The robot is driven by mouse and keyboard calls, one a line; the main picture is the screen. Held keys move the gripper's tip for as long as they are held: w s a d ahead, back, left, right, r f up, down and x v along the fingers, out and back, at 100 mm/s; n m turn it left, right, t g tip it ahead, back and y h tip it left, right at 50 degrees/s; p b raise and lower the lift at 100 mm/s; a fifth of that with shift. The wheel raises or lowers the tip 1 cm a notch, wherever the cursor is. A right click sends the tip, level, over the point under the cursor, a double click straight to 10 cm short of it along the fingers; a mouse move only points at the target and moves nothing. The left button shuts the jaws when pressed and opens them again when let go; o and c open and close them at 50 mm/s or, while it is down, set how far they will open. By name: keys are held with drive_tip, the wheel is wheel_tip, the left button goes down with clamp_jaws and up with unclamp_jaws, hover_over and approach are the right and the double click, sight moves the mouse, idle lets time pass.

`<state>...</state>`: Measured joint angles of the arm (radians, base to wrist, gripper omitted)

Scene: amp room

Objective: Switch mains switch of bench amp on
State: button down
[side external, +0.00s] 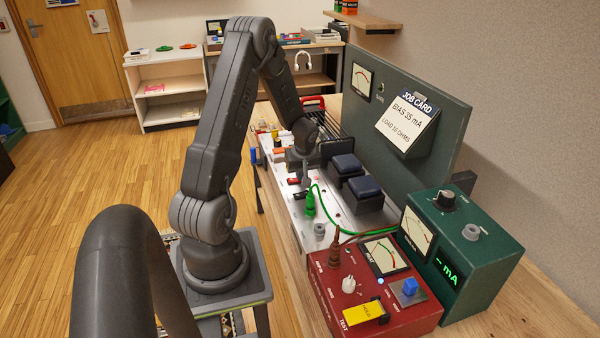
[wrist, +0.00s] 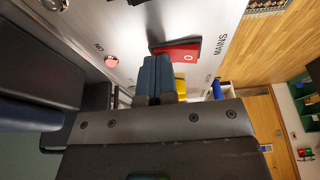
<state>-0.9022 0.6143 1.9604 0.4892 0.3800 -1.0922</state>
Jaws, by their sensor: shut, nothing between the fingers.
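The bench amp is a silver chassis (side external: 311,232) on the bench. Its mains switch (wrist: 180,54) is a red rocker with a white ring mark, set in a dark slot beside the word MAINS in the wrist view. The rocker looks tilted, with the marked end near the lettering. My gripper (wrist: 155,76) is shut and empty, its blue-grey fingers pointing at the panel just left of the rocker. They cover part of its lower left side; I cannot tell whether they touch it. In the side view my gripper (side external: 306,181) is low over the chassis. A pinkish lamp (wrist: 111,61) sits near the letters ON.
Dark transformer blocks (side external: 361,190) stand right of my gripper. A green plug (side external: 310,203) with a green lead stands close in front. A red test box (side external: 372,292) and a green mA meter box (side external: 460,243) are nearer the camera. A job card (side external: 406,121) hangs behind.

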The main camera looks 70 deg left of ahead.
drive_tip(key=shift+s, duration=0.15)
drive_tip(key=shift+s+r, duration=0.35)
drive_tip(key=shift+s, duration=0.3)
drive_tip(key=w+a+v, duration=0.1)
drive_tip(key=w+v, duration=0.1)
drive_tip(key=v, duration=1.1)
drive_tip(key=shift+w+r, duration=0.25)
drive_tip(key=shift+r, duration=0.25)
drive_tip(key=shift+d, duration=0.1)
